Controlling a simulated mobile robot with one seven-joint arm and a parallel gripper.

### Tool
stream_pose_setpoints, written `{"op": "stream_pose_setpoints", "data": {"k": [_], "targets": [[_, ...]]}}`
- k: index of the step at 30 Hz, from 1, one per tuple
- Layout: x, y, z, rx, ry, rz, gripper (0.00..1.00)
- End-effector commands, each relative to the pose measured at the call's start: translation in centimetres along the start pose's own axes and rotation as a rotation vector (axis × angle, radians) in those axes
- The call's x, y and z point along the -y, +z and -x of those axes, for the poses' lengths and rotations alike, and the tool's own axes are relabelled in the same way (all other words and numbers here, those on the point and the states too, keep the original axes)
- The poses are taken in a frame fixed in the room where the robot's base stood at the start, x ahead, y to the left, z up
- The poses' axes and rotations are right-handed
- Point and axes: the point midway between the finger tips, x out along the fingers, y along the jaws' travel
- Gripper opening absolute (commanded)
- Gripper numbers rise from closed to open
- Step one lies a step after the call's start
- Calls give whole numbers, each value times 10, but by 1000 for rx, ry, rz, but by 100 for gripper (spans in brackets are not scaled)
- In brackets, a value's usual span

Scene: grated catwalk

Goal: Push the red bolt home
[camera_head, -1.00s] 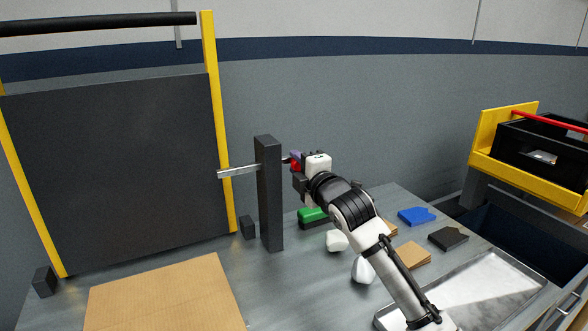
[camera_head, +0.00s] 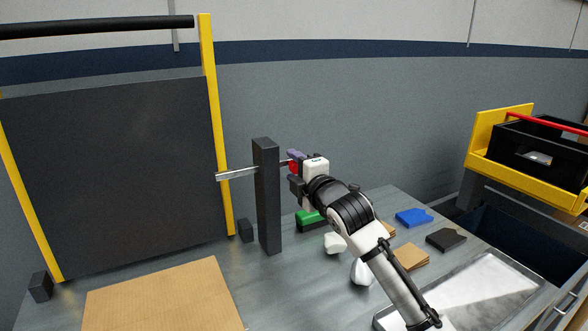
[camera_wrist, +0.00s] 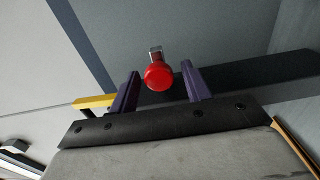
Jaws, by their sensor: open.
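The red bolt's knob (camera_wrist: 158,76) shows in the wrist view between the two purple fingers, with a metal shaft behind it. In the head view a bit of red (camera_head: 294,167) shows at my gripper's tip. The silver bar (camera_head: 237,174) sticks out of the left side of the dark post (camera_head: 267,195), towards the yellow frame of the dark panel (camera_head: 110,180). My gripper (camera_wrist: 158,88) is open, its fingers on either side of the knob with gaps. Whether anything touches the knob is hard to tell.
Below my arm lie a green-topped block (camera_head: 310,219), white lumps (camera_head: 336,243), a blue piece (camera_head: 414,217) and a dark piece (camera_head: 446,239). A metal tray (camera_head: 480,290) lies at the front right. A cardboard sheet (camera_head: 165,300) lies at the front left.

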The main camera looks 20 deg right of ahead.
Motion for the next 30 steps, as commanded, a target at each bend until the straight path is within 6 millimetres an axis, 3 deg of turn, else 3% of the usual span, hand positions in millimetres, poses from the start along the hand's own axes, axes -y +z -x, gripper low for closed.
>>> {"op": "stream_pose_setpoints", "data": {"k": [12,18,24,30], "targets": [[4,1,86,3,2,0,48],[2,0,120,1,1,0,48],[1,0,133,0,-1,-1,48],[1,0,133,-1,-1,-1,48]]}}
